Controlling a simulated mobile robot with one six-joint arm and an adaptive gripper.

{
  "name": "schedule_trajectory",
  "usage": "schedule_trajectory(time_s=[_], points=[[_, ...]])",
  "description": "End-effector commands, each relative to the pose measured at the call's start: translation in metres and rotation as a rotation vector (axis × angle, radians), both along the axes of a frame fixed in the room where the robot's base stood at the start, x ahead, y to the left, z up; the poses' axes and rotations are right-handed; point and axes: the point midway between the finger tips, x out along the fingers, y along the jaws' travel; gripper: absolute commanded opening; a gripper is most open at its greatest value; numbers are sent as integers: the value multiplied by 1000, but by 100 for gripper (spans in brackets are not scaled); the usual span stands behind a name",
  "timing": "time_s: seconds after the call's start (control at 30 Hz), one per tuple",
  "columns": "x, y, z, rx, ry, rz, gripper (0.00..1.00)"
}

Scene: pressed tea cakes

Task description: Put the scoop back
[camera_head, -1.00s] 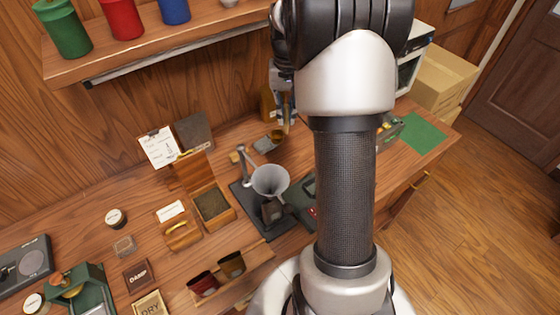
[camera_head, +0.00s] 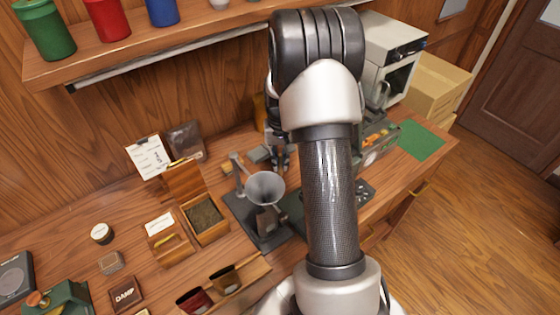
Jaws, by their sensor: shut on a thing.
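My gripper (camera_head: 280,160) points down over the back middle of the table, just right of a small grey block and behind the funnel. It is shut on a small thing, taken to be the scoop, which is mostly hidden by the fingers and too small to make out. An open wooden box (camera_head: 225,222) of dark loose tea stands left of the funnel, its lid raised. A smaller wooden box (camera_head: 162,256) with a white card and a curved yellow piece is left of it.
A metal funnel (camera_head: 265,188) on a dark stand is close in front of my gripper. A grey block (camera_head: 258,154) is beside it. A tray of parts (camera_head: 378,142) and a green mat (camera_head: 420,140) lie right. A shelf (camera_head: 120,58) with canisters hangs at the back left.

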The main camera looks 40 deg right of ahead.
Motion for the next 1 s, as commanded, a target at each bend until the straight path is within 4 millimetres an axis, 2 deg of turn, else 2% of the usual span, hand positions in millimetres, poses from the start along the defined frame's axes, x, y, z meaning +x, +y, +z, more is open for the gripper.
schedule_trajectory(time_s=[0.33,0.37,0.63,1.0], points=[[0,0,-3,-1,-2,0,0],[0,0,-2,-1,-2,0,14],[0,0,-2,-1,-1,0,32],[0,0,3,-1,-2,0,32]])
